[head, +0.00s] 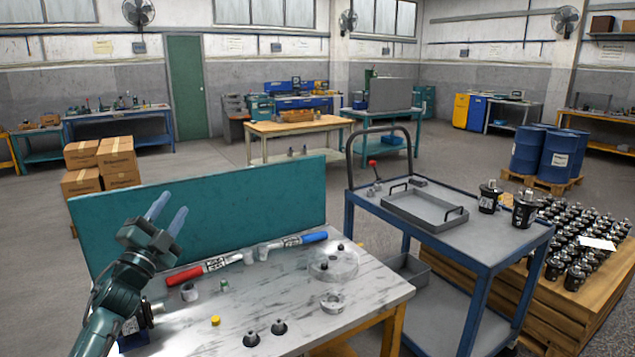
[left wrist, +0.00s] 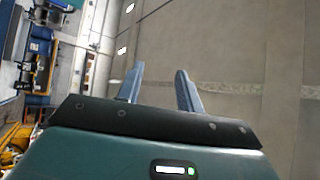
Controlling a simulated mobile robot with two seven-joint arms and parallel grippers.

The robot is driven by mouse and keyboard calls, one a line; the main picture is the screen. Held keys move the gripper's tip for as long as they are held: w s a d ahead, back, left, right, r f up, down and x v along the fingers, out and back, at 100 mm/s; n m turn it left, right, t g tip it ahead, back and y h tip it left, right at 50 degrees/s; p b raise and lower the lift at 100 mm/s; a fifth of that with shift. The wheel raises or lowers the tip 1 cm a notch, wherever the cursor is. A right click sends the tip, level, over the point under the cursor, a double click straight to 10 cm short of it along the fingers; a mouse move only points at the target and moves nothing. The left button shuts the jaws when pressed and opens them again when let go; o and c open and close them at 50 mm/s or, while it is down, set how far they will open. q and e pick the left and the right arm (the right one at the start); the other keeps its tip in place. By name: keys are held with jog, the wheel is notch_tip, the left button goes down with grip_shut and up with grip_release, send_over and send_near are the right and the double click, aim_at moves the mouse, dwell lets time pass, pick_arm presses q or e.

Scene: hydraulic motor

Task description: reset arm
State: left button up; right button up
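My left arm comes in from the left in the head view, with its gripper (head: 168,215) raised above the left end of the workbench (head: 375,290). Its two blue-grey fingers point up and stand apart with nothing between them. My right gripper is in neither view.
The bench holds a red-handled tool (head: 195,272), a blue-handled tool (head: 300,240), a clear round part (head: 333,264) and small dark parts. A teal panel (head: 210,215) stands behind. A blue cart (head: 480,240) with a grey tray (head: 425,210) stands at right.

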pick_arm(q)
jog(key=w+a+f+n+g+y, duration=0.1)
jog(key=a+f+n+g+y, duration=0.25)
jog(key=f+n, duration=0.3)
jog(key=w+a+f+n+g+y, duration=0.1)
jog(key=a+f+n+g+y, duration=0.1)
jog(key=f+n+y, duration=0.4)
jog(key=s+d+f+g+h, duration=0.2)
jog(key=s+d+f+h, duration=0.2)
jog(key=s+d+f, duration=0.3)
jog(key=s+d+f+g+h, duration=0.2)
jog(key=s+d+f, duration=0.4)
jog(key=s+f, duration=0.55)
jog(key=s+d+f+g+h, duration=0.1)
jog(key=s+d, duration=0.3)
jog(key=s, duration=0.6)
jog(key=s+d+f+g, duration=0.1)
jog(key=s+d+f, duration=0.3)
jog(key=s, duration=0.7)
jog(key=shift+n+h, duration=0.35)
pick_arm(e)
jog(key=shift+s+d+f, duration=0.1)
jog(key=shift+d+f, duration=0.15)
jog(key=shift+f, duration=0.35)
